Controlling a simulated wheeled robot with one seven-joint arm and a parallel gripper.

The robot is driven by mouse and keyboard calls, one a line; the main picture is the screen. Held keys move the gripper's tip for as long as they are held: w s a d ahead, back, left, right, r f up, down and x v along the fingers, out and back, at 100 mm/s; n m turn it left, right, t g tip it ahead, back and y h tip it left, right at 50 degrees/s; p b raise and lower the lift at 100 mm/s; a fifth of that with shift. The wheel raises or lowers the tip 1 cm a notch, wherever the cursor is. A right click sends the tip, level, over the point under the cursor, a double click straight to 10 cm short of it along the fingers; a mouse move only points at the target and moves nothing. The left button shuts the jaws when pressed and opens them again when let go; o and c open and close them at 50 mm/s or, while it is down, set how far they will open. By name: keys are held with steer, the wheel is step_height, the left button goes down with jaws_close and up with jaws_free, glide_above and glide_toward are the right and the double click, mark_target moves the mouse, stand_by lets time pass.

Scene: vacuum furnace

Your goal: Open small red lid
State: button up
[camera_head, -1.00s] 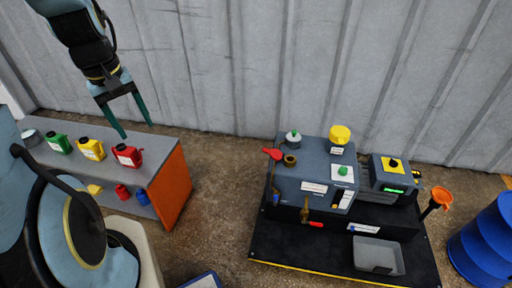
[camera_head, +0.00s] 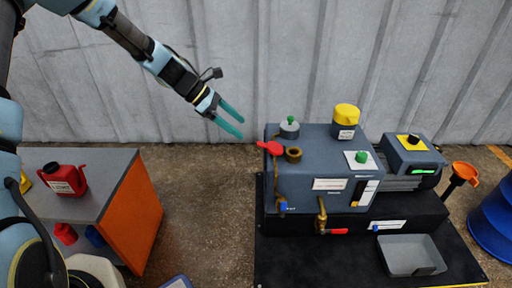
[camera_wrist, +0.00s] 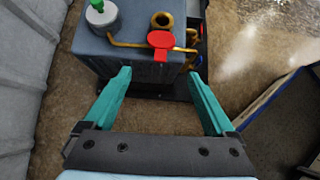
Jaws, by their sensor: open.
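A small red lid (camera_head: 270,148) with a short tab sits at the top left edge of the grey machine (camera_head: 320,180), beside a brass ring-shaped neck (camera_head: 293,154). The neck shows a dark opening. In the wrist view the red lid (camera_wrist: 161,40) is ahead of my fingers, with the brass neck (camera_wrist: 162,19) just beyond it, uncovered. My gripper (camera_head: 241,126) is open and empty, up and left of the lid, apart from it. In the wrist view the two teal fingers of my gripper (camera_wrist: 159,73) are spread wide with nothing between them.
A grey cap with a green knob (camera_head: 289,127) and a yellow cap (camera_head: 346,116) stand on the machine. A red-handled valve (camera_head: 331,230) is on its front. A bench (camera_head: 117,185) with a red can (camera_head: 63,180) is at left. The corrugated wall (camera_head: 300,60) is behind.

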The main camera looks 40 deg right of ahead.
mark_target(258, 143)
steer(key=b+x, duration=0.2)
steer(key=x, duration=0.8)
steer(key=shift+s+a, duration=0.1)
jaws_close()
stand_by(0.4)
